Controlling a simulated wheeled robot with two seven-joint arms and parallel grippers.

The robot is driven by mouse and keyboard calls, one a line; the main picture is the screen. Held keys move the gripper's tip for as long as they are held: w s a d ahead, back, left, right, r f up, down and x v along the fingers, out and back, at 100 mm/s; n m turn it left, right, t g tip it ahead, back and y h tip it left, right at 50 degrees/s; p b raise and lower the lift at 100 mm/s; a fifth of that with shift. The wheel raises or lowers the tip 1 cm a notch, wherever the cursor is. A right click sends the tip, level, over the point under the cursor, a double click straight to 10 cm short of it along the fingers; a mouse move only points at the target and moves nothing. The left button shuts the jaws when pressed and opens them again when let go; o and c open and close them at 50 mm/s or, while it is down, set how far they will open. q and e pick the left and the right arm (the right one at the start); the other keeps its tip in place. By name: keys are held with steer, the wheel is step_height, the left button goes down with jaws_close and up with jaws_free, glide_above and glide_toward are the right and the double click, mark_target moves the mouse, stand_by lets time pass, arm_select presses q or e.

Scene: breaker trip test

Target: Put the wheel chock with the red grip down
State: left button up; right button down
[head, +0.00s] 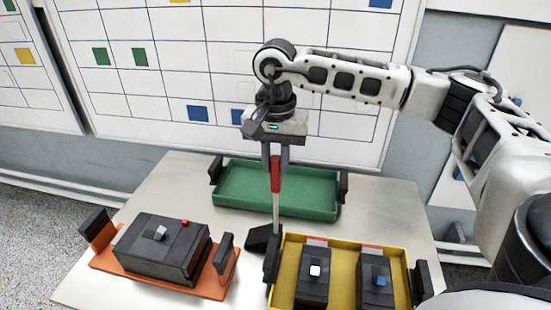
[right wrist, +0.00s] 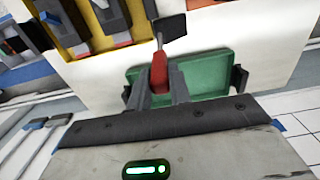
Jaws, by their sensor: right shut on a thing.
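The wheel chock is a black wedge (head: 262,239) on a thin pale rod with a red grip (head: 275,174) at its top. My right gripper (head: 276,160) is shut on the red grip and points down, with the rod hanging upright below it. The black wedge shows at the left edge of the yellow tray, in front of the green tray; I cannot tell whether it touches the table. In the right wrist view the red grip (right wrist: 159,72) sits between the fingers, and the wedge (right wrist: 169,27) shows beyond it. My left gripper is not in view.
A green tray (head: 230,205) stands empty at the back of the pale table (head: 165,180). A yellow tray (head: 345,244) at front right holds two black breaker units. An orange tray (head: 101,262) at left holds a black box with a red button. Bare table lies between the trays.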

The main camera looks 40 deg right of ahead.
steer(key=shift+r, duration=0.1)
steer(key=c, duration=1.5)
jaws_free()
steer(key=shift+f, duration=0.2)
steer(key=shift+o, duration=1.1)
steer(key=shift+r, duration=0.1)
